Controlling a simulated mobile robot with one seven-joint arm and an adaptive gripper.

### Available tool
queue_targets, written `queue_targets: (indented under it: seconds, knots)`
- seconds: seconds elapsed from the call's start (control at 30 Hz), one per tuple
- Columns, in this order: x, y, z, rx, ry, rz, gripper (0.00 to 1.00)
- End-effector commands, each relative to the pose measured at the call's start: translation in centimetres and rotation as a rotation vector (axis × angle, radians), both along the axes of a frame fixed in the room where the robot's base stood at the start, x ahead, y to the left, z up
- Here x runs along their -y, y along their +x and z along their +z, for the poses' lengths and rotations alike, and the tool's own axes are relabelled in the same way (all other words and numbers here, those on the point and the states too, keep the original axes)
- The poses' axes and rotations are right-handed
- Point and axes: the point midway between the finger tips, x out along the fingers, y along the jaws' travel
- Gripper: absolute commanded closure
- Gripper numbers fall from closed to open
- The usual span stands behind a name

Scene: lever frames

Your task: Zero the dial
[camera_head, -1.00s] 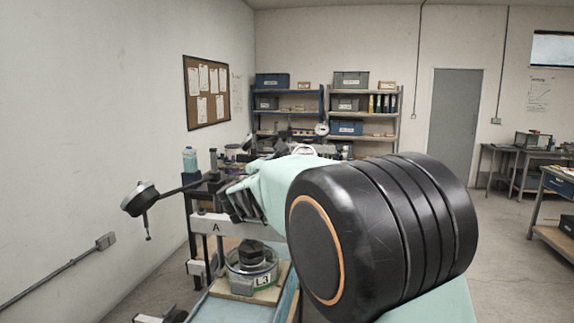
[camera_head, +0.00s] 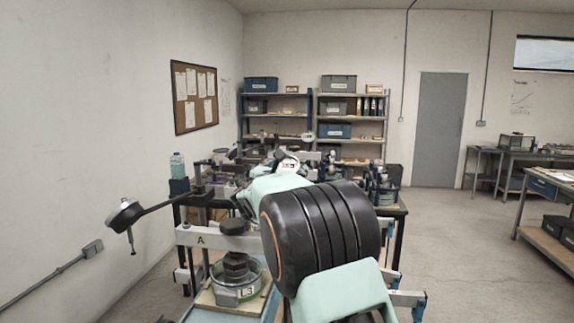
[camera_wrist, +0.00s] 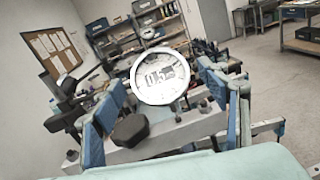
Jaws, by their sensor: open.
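A round white dial face (camera_wrist: 158,82) with "0.5" printed on it shows between my fingers in the wrist view; its needle is too washed out to read. My gripper (camera_wrist: 168,92) is open, with one blue finger on each side of the dial. I cannot tell whether either finger touches it. In the head view a white round face (camera_head: 288,163) shows beyond my mint arm, which hides my fingertips. A black round gauge (camera_head: 125,214) with a stem pointing down hangs on a rod at the left.
A grey beam (camera_head: 207,240) marked "A" stands beside my arm. Below it a stack of dark weights (camera_head: 237,266) sits on a round base marked L3. A bottle (camera_head: 177,166) stands behind. Shelves (camera_head: 350,130) line the back wall.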

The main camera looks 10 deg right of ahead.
Motion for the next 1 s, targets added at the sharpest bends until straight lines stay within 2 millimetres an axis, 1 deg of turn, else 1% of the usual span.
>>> queue_targets:
  seconds: [0.13,0.4,0.7,0.8,1.0]
  knots:
    - [0.31,0.60,-0.01,-0.001,0.000,0.000,0.32]
    - [0.31,0.66,-0.05,0.000,0.000,0.000,0.32]
    - [0.29,0.65,-0.06,-0.001,0.000,0.000,0.65]
    - [0.30,0.64,-0.05,0.000,0.000,0.000,0.74]
    - [0.07,0.79,0.22,0.012,0.036,-0.034,0.75]
